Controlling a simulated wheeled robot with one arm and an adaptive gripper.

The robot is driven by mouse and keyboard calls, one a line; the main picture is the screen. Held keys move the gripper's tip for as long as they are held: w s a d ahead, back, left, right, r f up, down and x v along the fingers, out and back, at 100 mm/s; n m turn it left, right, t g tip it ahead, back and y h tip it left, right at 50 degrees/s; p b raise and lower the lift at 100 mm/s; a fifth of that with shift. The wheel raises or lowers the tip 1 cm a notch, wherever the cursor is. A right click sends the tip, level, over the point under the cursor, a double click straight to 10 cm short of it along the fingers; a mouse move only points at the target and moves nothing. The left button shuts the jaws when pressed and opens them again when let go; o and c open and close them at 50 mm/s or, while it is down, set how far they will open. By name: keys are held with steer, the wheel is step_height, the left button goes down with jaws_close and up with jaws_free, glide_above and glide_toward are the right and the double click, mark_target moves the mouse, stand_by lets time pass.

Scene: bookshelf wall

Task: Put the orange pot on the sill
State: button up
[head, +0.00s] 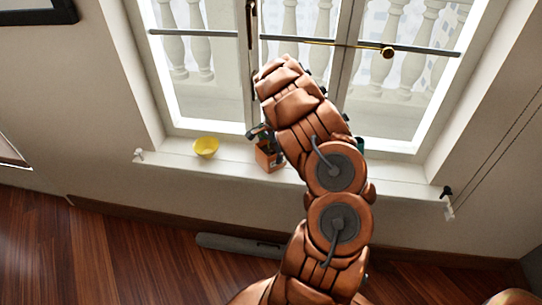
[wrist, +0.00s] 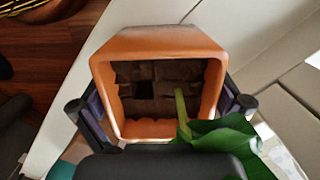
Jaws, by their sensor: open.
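The orange pot (head: 268,158) stands upright on the white sill (head: 225,163) below the window, as far as the head view shows; its base looks level with the sill. In the wrist view the square pot (wrist: 160,42) has brown soil inside and a green leafy plant (wrist: 225,140) on a stem. My gripper (head: 260,133) is at the pot's top, partly hidden by my arm. In the wrist view my gripper (wrist: 160,108) is open, with one finger on each side of the pot. I cannot tell whether the fingers touch it.
A yellow bowl (head: 206,147) sits on the sill left of the pot. A teal object (head: 359,145) shows right of my arm, mostly hidden. The window (head: 300,60) with its handle bar stands behind. A grey bar-shaped object (head: 240,246) lies on the wooden floor.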

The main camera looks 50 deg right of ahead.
steer(key=shift+r, duration=0.1)
steer(key=c, duration=1.4)
